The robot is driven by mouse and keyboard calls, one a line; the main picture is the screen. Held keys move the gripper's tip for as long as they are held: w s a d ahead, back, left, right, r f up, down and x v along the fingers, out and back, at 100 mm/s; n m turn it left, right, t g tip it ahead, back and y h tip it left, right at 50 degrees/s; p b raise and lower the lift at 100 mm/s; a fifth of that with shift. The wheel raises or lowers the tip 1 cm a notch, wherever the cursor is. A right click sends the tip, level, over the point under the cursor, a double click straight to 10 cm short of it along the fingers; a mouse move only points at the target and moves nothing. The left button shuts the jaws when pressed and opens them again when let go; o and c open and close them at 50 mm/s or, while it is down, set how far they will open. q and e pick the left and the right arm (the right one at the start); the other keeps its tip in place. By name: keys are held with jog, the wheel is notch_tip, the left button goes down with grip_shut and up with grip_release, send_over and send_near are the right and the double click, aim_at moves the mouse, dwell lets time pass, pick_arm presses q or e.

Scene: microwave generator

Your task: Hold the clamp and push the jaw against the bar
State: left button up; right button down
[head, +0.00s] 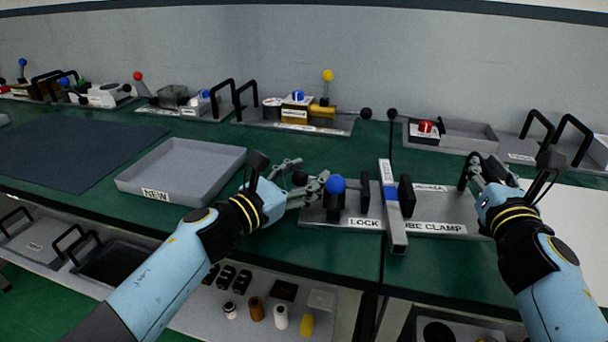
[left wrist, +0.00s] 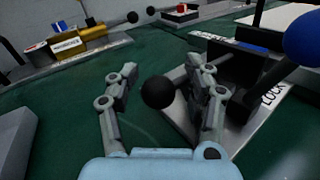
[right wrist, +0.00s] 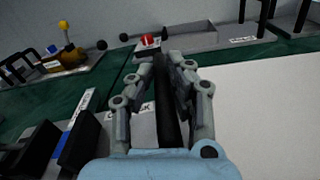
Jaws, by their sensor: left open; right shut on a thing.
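The tube clamp (head: 432,215) is a grey plate on the green bench. A grey bar with a blue band (head: 387,172) lies across it between two black jaws, the left jaw (head: 365,193) and the right jaw (head: 406,194). A blue ball knob (head: 336,184) stands at the LOCK end. My left gripper (head: 309,172) is open around a black ball knob (left wrist: 158,92) at the clamp's left end; the knob sits between the fingers with gaps visible. My right gripper (head: 472,165) is shut on a black handle (right wrist: 168,105) at the clamp's right end.
An empty grey tray labelled NEW (head: 180,168) lies left of the clamp. Several fixtures with levers stand along the back, including one with a yellow knob (head: 328,75) and one with a red part (head: 425,127). A white surface (head: 560,220) lies at the right.

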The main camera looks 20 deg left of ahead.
pick_arm(q)
jog(key=v, duration=0.8)
jog(key=shift+s+a, duration=0.1)
dwell(0.3)
jog(key=s+n, duration=0.1)
jog(key=s+a+n, duration=0.1)
jog(key=s+n, duration=0.1)
jog(key=shift+s+a+f+n+y, duration=0.1)
jog(key=shift+s+a+n+y, duration=0.2)
jog(key=shift+s+a+n, duration=0.1)
jog(key=shift+s+n, duration=0.25)
jog(key=shift+n, duration=0.15)
jog(key=x, duration=1.1)
jog(key=shift+w, duration=0.35)
jog(key=shift+c, duration=0.3)
grip_shut()
